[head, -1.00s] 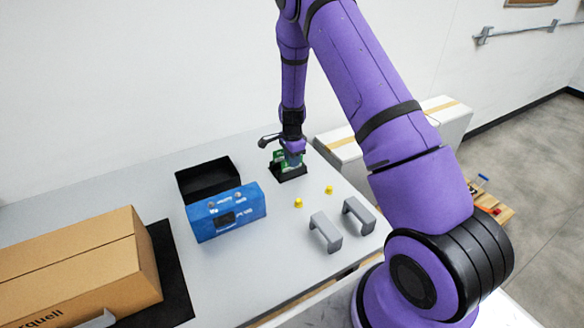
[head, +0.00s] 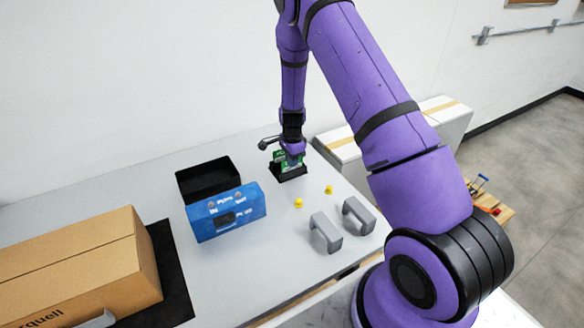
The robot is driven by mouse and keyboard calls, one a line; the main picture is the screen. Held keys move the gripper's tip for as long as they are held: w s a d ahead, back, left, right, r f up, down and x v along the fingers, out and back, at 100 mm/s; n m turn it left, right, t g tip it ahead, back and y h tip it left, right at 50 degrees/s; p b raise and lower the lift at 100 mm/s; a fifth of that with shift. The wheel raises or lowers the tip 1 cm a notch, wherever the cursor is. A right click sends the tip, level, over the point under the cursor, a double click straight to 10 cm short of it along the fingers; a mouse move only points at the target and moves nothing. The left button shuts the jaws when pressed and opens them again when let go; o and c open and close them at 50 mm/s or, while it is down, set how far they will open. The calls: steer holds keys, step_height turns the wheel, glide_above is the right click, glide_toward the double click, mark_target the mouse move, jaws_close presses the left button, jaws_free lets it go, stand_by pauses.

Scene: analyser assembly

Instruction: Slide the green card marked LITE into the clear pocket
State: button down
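Green cards (head: 278,157) stand in a small black holder (head: 291,172) near the back right of the grey table. Any LITE mark is too small to read. My gripper (head: 290,160) points down at the cards from above, its fingers at or in front of them. I cannot tell whether it is shut on a card, because the fingers are small and partly hidden. A blue analyser panel (head: 240,218) stands mid-table with labels and a dark window on its face. I cannot make out the clear pocket.
A black open box (head: 207,178) sits behind the blue panel. Two yellow knobs (head: 298,203) and two grey handles (head: 325,232) lie to the right. A cardboard box (head: 75,265) on a black mat (head: 172,280) fills the left. White boxes (head: 345,150) stand beyond the table.

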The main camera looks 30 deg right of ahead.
steer(key=shift+r, duration=2.85)
steer(key=shift+r, duration=0.1)
